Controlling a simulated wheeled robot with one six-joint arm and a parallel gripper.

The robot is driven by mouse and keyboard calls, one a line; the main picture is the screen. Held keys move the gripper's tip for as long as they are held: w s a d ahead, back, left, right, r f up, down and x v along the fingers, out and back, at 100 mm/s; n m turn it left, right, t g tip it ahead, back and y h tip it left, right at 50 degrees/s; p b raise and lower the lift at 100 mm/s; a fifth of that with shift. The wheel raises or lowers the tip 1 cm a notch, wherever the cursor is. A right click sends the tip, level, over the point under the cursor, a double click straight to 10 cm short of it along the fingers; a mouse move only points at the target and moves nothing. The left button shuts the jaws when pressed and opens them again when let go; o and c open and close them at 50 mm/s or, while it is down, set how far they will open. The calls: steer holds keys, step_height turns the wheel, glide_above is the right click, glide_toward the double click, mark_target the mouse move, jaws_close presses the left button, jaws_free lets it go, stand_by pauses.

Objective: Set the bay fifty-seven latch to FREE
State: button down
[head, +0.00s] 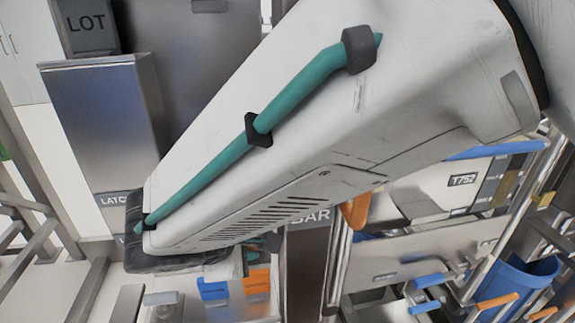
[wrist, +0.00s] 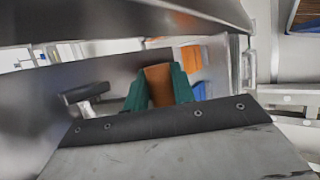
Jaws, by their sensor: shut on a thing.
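My gripper (wrist: 159,88) shows in the wrist view as two dark green fingers. They are shut on an orange-brown piece (wrist: 158,75), which looks like a latch handle. Its lower part is hidden behind the dark edge of my wrist. No sign reading fifty-seven or FREE is legible, so the latch's setting cannot be told.
In the head view, a blue block (head: 213,290) and an orange block (head: 257,281) show below my arm. A metal panel (head: 100,120) stands at left, under a LOT sign (head: 87,25). A cart with a T752 label (head: 462,180) and a blue bin (head: 520,280) are at right.

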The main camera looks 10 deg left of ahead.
steer(key=shift+f, duration=0.3)
steer(key=c, duration=1.2)
jaws_free()
steer(key=shift+w, duration=0.1)
steer(key=shift+o, duration=0.2)
steer(key=shift+r, duration=0.1)
steer(key=shift+a+r, duration=0.1)
steer(key=shift+r, duration=0.05)
steer(key=v, duration=0.7)
steer(key=shift+s, duration=0.25)
